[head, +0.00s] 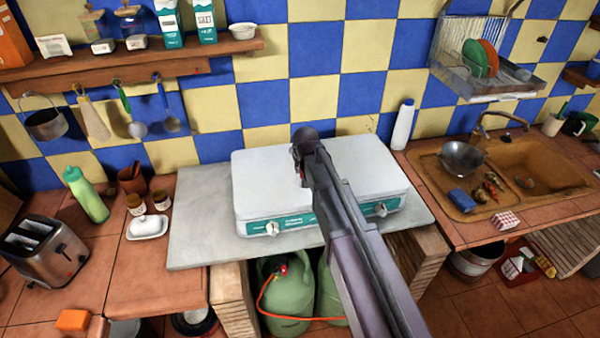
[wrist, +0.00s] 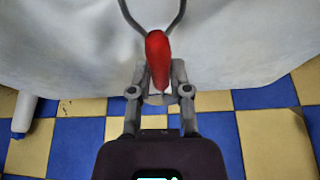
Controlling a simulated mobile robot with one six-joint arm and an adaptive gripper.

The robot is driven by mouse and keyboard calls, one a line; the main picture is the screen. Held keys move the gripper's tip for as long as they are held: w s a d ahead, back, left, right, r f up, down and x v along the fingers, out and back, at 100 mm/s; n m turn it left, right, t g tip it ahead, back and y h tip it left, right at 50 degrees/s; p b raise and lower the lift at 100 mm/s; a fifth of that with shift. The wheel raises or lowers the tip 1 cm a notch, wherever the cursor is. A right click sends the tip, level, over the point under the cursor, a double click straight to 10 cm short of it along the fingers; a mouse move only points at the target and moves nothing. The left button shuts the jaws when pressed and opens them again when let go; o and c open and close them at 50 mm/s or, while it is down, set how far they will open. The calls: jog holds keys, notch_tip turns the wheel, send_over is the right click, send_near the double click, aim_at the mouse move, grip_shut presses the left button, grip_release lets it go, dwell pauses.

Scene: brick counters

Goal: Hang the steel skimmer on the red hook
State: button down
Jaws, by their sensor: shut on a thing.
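My gripper (head: 299,172) is over the white stove lid in the head view. In the wrist view my gripper (wrist: 159,88) is shut on a red handle (wrist: 157,52) with a dark grey wire frame (wrist: 131,17) that splits in two and leaves the picture at the top. This may be the steel skimmer; its far end is cut off. In the head view my arm hides nearly all of it. A rail (head: 110,85) under the wall shelf bears several hanging utensils; I cannot tell which of its hooks is red.
The stove (head: 262,170) stands on a grey slab (head: 195,235). A white bottle (head: 403,125) stands right of it, beside the sink (head: 560,178) with a steel bowl (head: 462,160). A green bottle (head: 86,195), butter dish (head: 147,228) and toaster (head: 45,250) are at left.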

jog(key=shift+w+a+f, duration=0.1)
jog(key=shift+w+a, duration=0.1)
jog(key=shift+w, duration=0.35)
jog(key=shift+w+a, duration=0.15)
jog(key=shift+w, duration=0.35)
jog(key=shift+w+f+b, duration=0.1)
jog(key=shift+f+b, duration=1.5)
jog(key=shift+b, duration=0.05)
jog(key=shift+f+b, duration=0.5)
jog(key=shift+b, duration=0.05)
jog(key=shift+s, duration=0.25)
jog(key=c, duration=0.9)
grip_release()
jog(key=o, duration=0.3)
jog(key=shift+w+f, duration=0.1)
jog(key=shift+f, duration=0.05)
jog(key=shift+w, duration=0.1)
